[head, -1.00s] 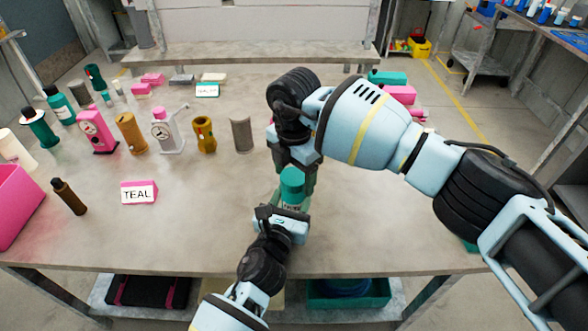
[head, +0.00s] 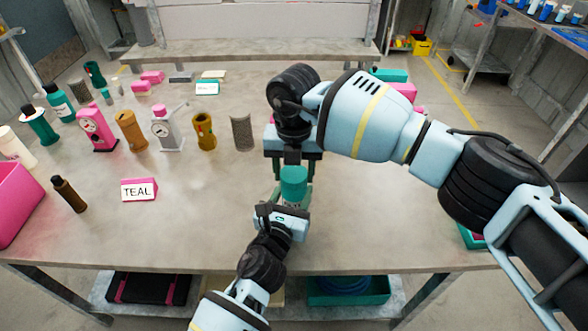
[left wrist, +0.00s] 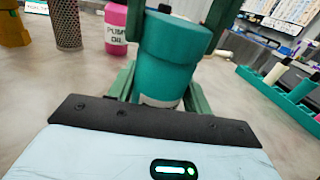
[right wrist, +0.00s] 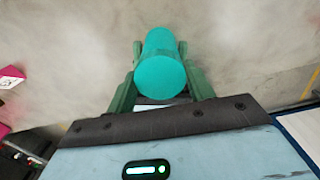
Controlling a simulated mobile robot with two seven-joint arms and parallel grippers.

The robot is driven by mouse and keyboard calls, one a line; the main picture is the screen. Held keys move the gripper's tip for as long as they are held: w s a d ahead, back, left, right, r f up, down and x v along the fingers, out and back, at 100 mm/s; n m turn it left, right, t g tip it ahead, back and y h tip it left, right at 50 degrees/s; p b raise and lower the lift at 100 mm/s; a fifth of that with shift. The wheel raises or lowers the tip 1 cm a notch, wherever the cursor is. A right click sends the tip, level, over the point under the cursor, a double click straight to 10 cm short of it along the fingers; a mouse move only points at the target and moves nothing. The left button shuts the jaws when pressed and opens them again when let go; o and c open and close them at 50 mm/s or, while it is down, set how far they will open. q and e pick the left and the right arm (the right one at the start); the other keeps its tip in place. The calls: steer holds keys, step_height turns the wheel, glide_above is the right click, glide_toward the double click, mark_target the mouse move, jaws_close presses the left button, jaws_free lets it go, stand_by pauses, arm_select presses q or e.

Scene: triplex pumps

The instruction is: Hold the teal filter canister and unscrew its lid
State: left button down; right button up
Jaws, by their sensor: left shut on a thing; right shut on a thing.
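The teal filter canister (head: 296,203) stands upright near the front middle of the table, with its teal lid (head: 293,178) on top. My left gripper (head: 283,212) is shut around the body from the front; its fingers also show in the left wrist view (left wrist: 160,95). My right gripper (head: 293,172) comes down from above and is shut on the lid. In the right wrist view the round lid top (right wrist: 160,78) sits between the right fingers (right wrist: 161,85). A pale label band shows below the lid in the left wrist view. The fingers hide much of the body.
A grey mesh cylinder (head: 242,133), an ochre housing (head: 204,132) and a dial gauge (head: 167,130) stand behind. The table (head: 380,215) is clear right of the canister.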

steer(key=n, duration=0.7)
steer(key=shift+n, duration=0.4)
steer(key=n, duration=1.2)
steer(key=shift+n, duration=0.3)
steer(key=n, duration=0.7)
steer(key=shift+n, duration=0.3)
steer(key=shift+r, duration=0.3)
steer(key=shift+r, duration=0.75)
